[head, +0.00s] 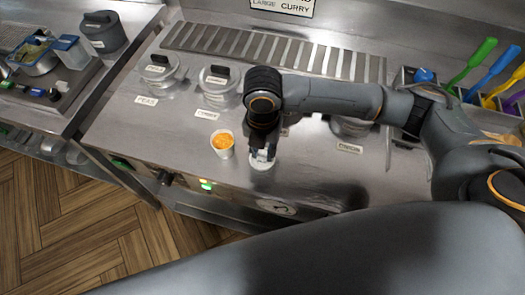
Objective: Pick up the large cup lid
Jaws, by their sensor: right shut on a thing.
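A white round lid (260,164) is at the front of the steel counter, directly under my right gripper. My right gripper (263,154) points down and is shut on the lid; the fingers hide part of it. Whether the lid still touches the counter cannot be told. A white cup with orange contents (223,144) stands upright and open just left of the lid, apart from it. My left gripper is not in view.
Lidded clear containers (218,88) with labels stand behind, with a slotted metal strip (280,51) at the back. Colored-handled utensils (480,58) stand at the right. The counter (330,180) right of my gripper is clear.

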